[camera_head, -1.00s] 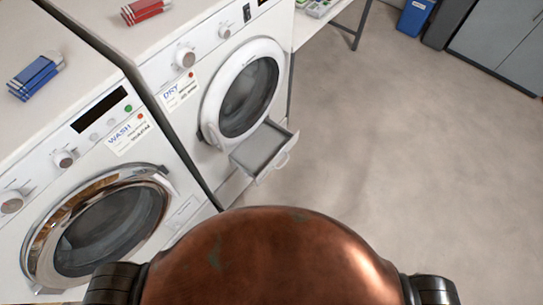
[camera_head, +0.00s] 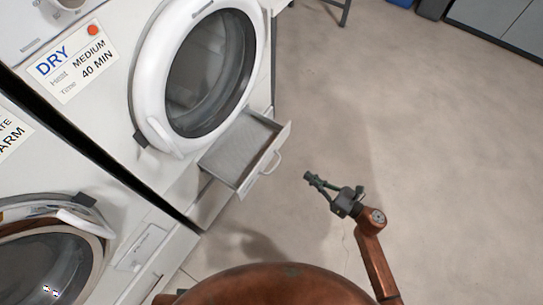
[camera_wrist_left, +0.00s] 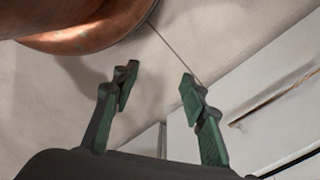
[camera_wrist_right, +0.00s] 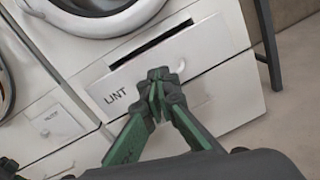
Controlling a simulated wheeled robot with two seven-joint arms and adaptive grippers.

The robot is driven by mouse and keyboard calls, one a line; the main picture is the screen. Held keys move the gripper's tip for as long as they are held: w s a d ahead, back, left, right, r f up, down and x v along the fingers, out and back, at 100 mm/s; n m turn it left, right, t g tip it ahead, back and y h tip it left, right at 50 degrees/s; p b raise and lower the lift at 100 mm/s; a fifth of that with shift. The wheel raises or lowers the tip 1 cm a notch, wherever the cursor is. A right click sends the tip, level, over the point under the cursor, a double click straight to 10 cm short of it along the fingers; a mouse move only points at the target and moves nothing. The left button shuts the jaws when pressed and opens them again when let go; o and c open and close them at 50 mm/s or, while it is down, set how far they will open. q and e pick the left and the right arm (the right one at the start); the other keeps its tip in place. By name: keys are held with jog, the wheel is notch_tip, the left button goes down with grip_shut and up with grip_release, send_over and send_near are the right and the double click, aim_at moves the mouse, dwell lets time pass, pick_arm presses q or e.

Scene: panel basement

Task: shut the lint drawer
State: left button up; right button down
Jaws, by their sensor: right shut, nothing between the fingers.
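The lint drawer (camera_head: 262,160) sticks out open below the dryer's round door in the head view, with its grey inside showing and a handle on its white front. In the right wrist view the drawer front (camera_wrist_right: 205,45) carries the word LINT. My right gripper (camera_head: 308,179) is shut and empty, to the right of the drawer with floor showing between them. In the right wrist view its closed fingertips (camera_wrist_right: 158,76) overlap the drawer front near the handle; I cannot tell contact there. My left gripper (camera_wrist_left: 159,76) is open and empty in the left wrist view.
The dryer (camera_head: 105,110) stands left of the drawer, its round door (camera_head: 150,85) shut above it. The washer (camera_head: 110,230) is beside it at lower left. A table leg (camera_head: 345,14) stands at the back. The floor (camera_head: 430,150) on the right is clear.

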jog(key=a+n+g+y+b, duration=0.1)
jog(key=a+n, duration=0.1)
jog(key=n, duration=0.1)
jog(key=b, duration=0.2)
send_near(264, 158)
jog(key=shift+n, duration=0.4)
jog(key=b+x, duration=0.1)
jog(key=x, duration=0.4)
jog(key=shift+w+a+f, duration=0.15)
jog(key=shift+w+a, duration=0.05)
jog(key=shift+w, duration=0.15)
pick_arm(q)
jog(key=shift+w+d+f+t+h, duration=0.25)
jog(key=shift+w+d+t, duration=0.25)
jog(key=shift+w+d, duration=0.45)
jog(key=shift+w+d+f+t+h, duration=0.2)
jog(key=shift+w+d+t, duration=0.3)
jog(key=shift+w+d, duration=0.45)
pick_arm(e)
jog(key=shift+w+a, duration=0.35)
jog(key=shift+a, duration=0.15)
pick_arm(q)
jog(key=shift+a, duration=0.15)
